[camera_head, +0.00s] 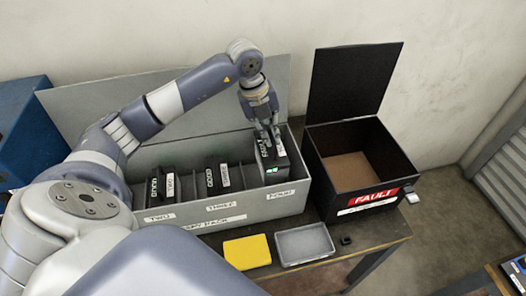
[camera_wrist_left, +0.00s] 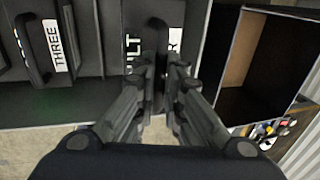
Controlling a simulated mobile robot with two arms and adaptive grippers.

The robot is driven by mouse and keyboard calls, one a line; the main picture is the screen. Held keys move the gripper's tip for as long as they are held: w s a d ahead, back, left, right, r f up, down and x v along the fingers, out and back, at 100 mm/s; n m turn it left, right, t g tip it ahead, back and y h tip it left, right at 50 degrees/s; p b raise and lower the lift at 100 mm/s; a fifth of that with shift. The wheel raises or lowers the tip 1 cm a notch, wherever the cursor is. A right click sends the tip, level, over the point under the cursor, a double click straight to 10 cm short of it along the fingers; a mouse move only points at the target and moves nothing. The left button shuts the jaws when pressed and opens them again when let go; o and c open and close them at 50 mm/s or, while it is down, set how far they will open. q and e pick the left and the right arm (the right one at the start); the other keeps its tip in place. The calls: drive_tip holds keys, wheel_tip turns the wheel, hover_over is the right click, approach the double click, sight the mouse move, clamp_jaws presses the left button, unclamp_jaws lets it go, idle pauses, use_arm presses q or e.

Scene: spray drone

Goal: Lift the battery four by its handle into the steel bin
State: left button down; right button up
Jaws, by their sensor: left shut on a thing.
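Battery four (camera_head: 274,162) is a dark block with a FAULT label and green lights, at the right end of the grey rack (camera_head: 235,211), by the FOUR label. It stands higher than the other batteries; its lower part is hidden behind the rack's front wall. My left gripper (camera_head: 266,126) is above it, shut on its handle, which also shows in the left wrist view (camera_wrist_left: 156,40) between the fingers (camera_wrist_left: 163,75). The black bin (camera_head: 338,190) with a red FAULT label stands right of the rack, lid open, its brown floor bare. My right gripper is not in view.
Other batteries (camera_head: 218,178) sit in the rack's left slots. The raised lid (camera_head: 345,85) stands behind the bin. A yellow block (camera_head: 247,252), a grey tray (camera_head: 304,244) and a small black piece (camera_head: 346,240) lie in front. A blue box (camera_head: 28,125) is at left.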

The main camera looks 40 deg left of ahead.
use_arm(q)
wheel_tip(320, 180, up, 11)
drive_tip(key=p, duration=0.7)
drive_tip(key=shift+r, duration=0.2)
idle(0.4)
drive_tip(key=shift+w+f, duration=0.1)
idle(0.4)
